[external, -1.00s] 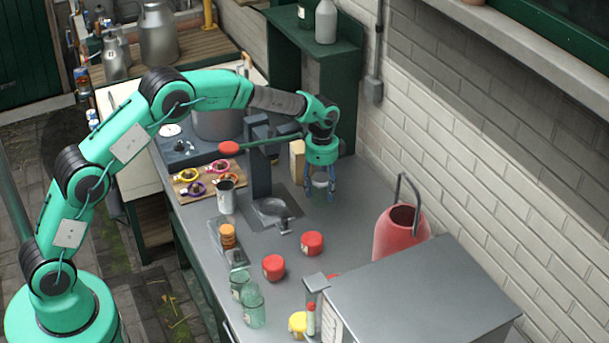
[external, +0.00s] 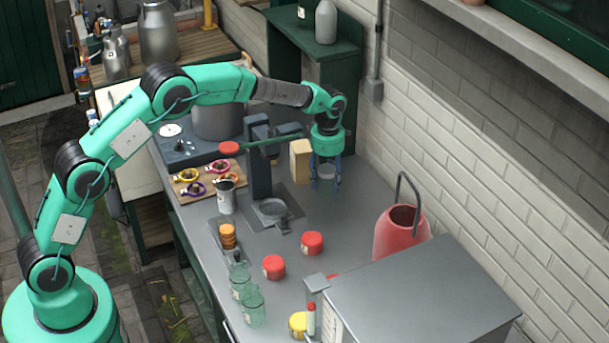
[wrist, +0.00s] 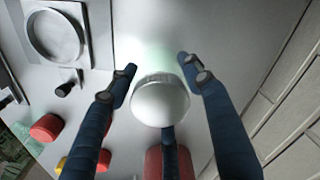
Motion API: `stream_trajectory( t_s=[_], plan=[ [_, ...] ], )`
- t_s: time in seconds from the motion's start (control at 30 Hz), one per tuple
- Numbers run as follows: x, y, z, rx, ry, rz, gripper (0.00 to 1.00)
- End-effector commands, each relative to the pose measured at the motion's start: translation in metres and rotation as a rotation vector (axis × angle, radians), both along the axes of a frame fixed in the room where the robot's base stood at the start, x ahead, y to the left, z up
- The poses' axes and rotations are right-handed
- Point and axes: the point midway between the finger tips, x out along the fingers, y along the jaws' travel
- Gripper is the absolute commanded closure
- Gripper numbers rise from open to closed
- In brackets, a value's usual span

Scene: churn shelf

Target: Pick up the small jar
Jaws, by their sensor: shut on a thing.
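The small jar (external: 326,171) has a pale lid and a greenish glass body; it is between my gripper's fingers, near the back of the grey counter. In the wrist view its round white lid (wrist: 160,102) fills the space between the blue fingers and hides most of the body. My gripper (external: 325,185) points down and is shut on the jar; it also shows in the wrist view (wrist: 158,80). The jar appears upright and slightly above the counter, though the gap is hard to judge.
Two red-lidded jars (external: 274,267) (external: 312,243) stand on the counter in front. A red canister (external: 401,234) is to the right, by the brick wall. A cream box (external: 301,162) and a dark stand with a grey tray (external: 272,211) are close on the left.

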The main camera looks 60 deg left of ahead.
Motion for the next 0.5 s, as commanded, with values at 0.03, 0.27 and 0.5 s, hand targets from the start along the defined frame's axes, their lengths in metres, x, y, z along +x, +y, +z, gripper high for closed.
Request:
stream_trajectory(
  t_s=[0.03, 0.27, 0.5],
  plan=[
    [0.007, -0.005, 0.000, 0.000, 0.000, -0.002, 0.82],
    [0.041, -0.027, 0.001, 0.000, -0.001, -0.002, 0.82],
    [0.073, -0.049, 0.000, 0.000, -0.001, -0.001, 0.82]
  ],
)
